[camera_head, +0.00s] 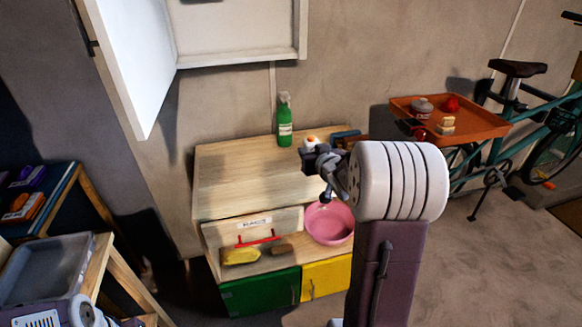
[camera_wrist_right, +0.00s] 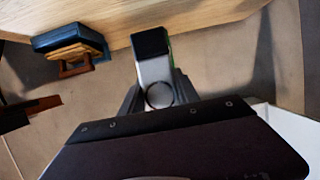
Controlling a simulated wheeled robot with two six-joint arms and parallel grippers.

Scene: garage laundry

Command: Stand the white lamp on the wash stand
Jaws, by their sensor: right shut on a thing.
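The wash stand (camera_head: 235,180) has a pale wooden top, with a lower shelf and green and yellow doors in front. My right gripper (camera_head: 325,165) is over the right part of the stand, partly hidden by its own wrist.
A green spray bottle (camera_head: 285,122) stands at the back of the top. A small white and orange thing (camera_head: 310,142) and a blue thing (camera_head: 345,138) are at its right. A pink bowl (camera_head: 330,224) sits below. An open white cabinet (camera_head: 240,30) hangs above. The top's left half is clear.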

